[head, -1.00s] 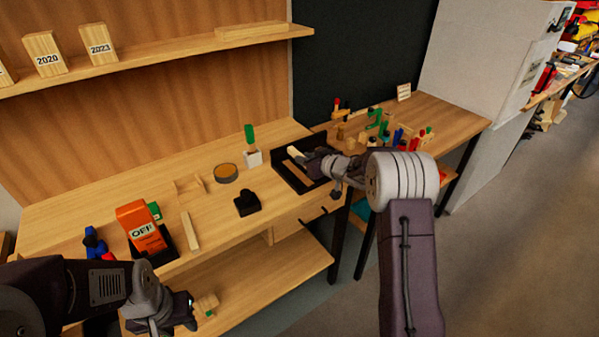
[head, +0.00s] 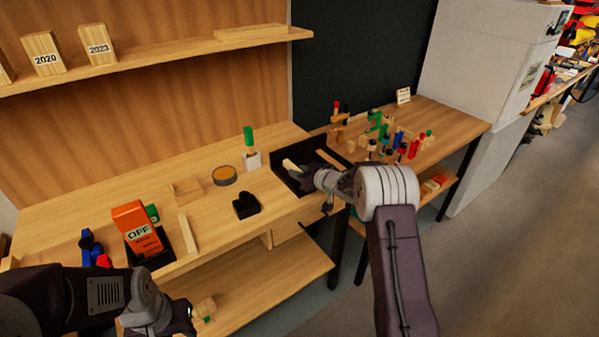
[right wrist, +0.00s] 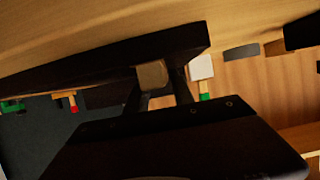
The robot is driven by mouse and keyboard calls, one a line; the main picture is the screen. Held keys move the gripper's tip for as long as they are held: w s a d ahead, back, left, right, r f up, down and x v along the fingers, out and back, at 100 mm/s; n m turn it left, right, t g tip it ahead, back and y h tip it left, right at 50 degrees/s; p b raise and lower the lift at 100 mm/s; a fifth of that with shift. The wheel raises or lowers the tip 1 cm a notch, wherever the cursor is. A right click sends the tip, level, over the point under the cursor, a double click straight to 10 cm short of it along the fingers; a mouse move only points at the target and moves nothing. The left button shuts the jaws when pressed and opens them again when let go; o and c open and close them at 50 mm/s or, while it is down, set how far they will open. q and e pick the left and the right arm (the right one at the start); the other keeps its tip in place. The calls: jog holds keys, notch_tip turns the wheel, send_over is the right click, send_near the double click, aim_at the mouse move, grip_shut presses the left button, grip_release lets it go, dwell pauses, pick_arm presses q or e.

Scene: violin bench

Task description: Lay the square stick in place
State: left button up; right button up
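My right gripper (head: 308,180) is over the left part of a black tray (head: 277,165) at the bench's right end. A pale stick (head: 291,165) sticks out up-left from its fingers. In the right wrist view a square wooden end of the stick (right wrist: 152,75) sits between the two dark fingers, with the tray's dark wall close by. I cannot tell whether the stick touches the tray floor. Another wooden stick (head: 329,158) lies in the tray's right part. My left gripper (head: 186,314) is low at the bench's front, by a small wooden block (head: 204,308); its fingers are unclear.
On the bench are an orange "OFF" box (head: 137,229), a thin wooden strip (head: 188,234), a black holder (head: 245,206), a round tin (head: 224,175) and a green-handled tool in a white block (head: 251,160). Several coloured clamps (head: 390,140) stand on the bench beyond the tray.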

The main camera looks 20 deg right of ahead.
jog(key=shift+o, duration=0.2)
jog(key=shift+r, duration=0.1)
jog(key=shift+r, duration=0.2)
jog(key=v, duration=1.2)
jog(key=shift+p, duration=0.45)
jog(key=shift+f, duration=0.1)
jog(key=s+a+f+m+g+h, duration=0.1)
jog(key=s+a+f+g, duration=0.2)
jog(key=s, duration=0.7)
jog(key=s+a+f+m+g+h, duration=0.15)
jog(key=s+f+g, duration=0.3)
jog(key=s, duration=0.55)
jog(key=s+a+f+m+g+h, duration=0.1)
jog(key=s+f+m+g+h, duration=0.2)
jog(key=s, duration=0.7)
notch_tip(320, 180, up, 8)
jog(key=n+g+y+p, duration=0.1)
jog(key=p, duration=0.6)
jog(key=shift+a+p, duration=0.2)
jog(key=shift+p, duration=0.1)
